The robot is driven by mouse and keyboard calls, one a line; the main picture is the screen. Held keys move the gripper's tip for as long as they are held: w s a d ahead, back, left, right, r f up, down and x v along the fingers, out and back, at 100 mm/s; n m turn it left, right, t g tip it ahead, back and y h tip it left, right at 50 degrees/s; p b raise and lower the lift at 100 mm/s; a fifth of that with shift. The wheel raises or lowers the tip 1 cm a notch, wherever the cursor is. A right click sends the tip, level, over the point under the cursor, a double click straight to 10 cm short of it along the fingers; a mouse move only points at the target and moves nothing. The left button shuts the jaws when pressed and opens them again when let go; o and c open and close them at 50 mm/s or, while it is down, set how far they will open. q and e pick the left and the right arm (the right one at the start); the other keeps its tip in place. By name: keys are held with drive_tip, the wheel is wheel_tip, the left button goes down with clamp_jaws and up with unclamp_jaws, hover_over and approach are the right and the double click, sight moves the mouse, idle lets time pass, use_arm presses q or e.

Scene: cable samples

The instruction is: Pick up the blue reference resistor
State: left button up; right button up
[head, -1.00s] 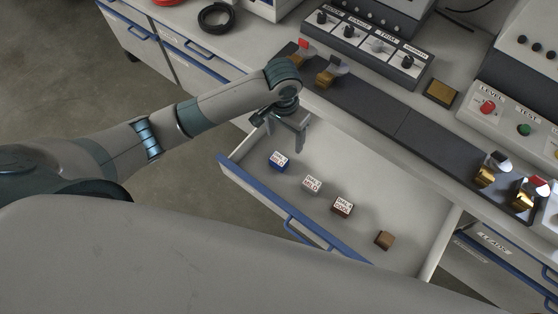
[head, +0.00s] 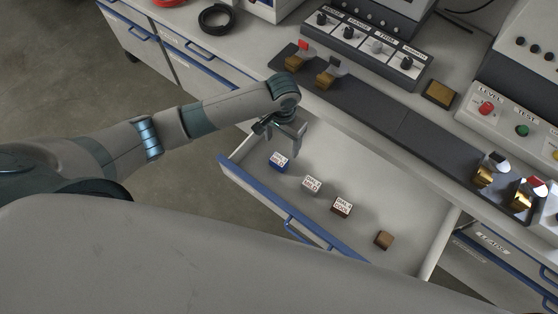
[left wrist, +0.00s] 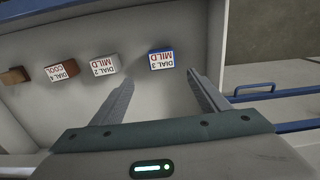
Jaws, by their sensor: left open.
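The blue reference resistor (head: 279,162) is a small blue block with a white top label, lying in the open drawer near its left end. In the left wrist view the blue resistor (left wrist: 161,60) reads "DIAL 3 MILD" and lies just beyond the fingertips, within the width of the gap. My left gripper (head: 285,145) is open and empty, above and close to the block. Its two fingers also show in the left wrist view (left wrist: 160,80), pointing towards the block. My right gripper is not in view.
The drawer (head: 320,160) also holds a white block (head: 312,184), a dark red block (head: 342,206) and a plain brown block (head: 384,240) in a row. The blue-edged front wall (head: 260,199) is close to the blue block. The worktop with a dark strip (head: 395,125) rises behind.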

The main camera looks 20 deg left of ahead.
sight(279, 159)
use_arm(q)
wheel_tip(279, 159, down, 7)
drive_tip(key=shift+r+p, duration=0.1)
drive_tip(key=shift+p, duration=0.25)
drive_tip(key=shift+s+a+f, duration=0.1)
drive_tip(key=shift+a+f, duration=0.05)
drive_tip(key=shift+f, duration=0.25)
drive_tip(key=f, duration=0.1)
drive_tip(key=f+p, duration=0.1)
drive_tip(key=f, duration=0.1)
drive_tip(key=shift+s+a, duration=0.2)
drive_tip(key=shift+f, duration=0.7)
drive_tip(key=c, duration=1.2)
